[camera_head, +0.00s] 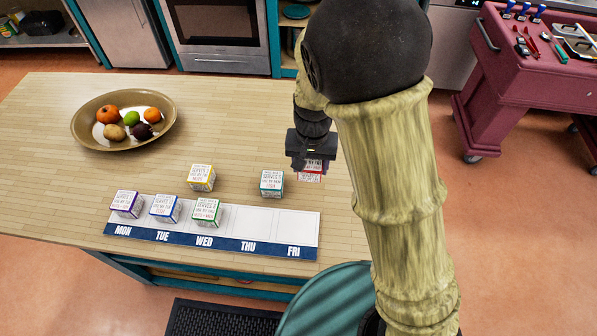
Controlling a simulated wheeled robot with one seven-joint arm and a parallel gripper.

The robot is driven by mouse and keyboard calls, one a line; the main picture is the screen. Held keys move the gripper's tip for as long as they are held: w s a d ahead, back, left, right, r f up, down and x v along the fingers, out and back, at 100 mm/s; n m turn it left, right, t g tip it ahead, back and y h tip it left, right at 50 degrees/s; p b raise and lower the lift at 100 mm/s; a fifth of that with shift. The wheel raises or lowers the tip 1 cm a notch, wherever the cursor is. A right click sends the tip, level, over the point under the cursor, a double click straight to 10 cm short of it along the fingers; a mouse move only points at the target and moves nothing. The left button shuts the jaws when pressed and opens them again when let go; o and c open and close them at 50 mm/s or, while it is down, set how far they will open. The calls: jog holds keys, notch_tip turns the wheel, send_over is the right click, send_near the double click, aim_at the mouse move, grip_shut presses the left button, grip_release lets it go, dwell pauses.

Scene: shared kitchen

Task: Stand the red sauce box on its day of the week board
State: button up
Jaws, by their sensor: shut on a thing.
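My gripper (311,160) is shut on the red sauce box (311,173), right of the teal box. The arm and gripper hide part of the red box, and I cannot tell whether it touches the table. The day of the week board (268,228) lies along the table's front edge with spaces MON, TUE, WED, THU and FRI. A purple box (126,204) stands on MON, a blue box (165,208) on TUE and a green box (207,212) on WED. THU and FRI are bare. The red box's day cannot be read here.
A yellow box (201,177) and a teal box (271,183) stand on the table (235,120) behind the board. A fruit bowl (88,135) is at the back left. The tabletop between bowl and gripper is clear.

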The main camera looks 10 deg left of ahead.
jog(key=s+a+r+p, duration=0.1)
jog(key=s+a+p, duration=0.3)
jog(key=s+a, duration=0.7)
jog(key=shift+s+a, duration=0.35)
jog(key=shift+a, duration=0.65)
jog(key=p, duration=0.1)
send_over(253, 222)
notch_tip(253, 222, down, 6)
jog(key=shift+r, duration=0.1)
jog(key=shift+f+p, duration=0.35)
jog(key=shift+f, duration=1.7)
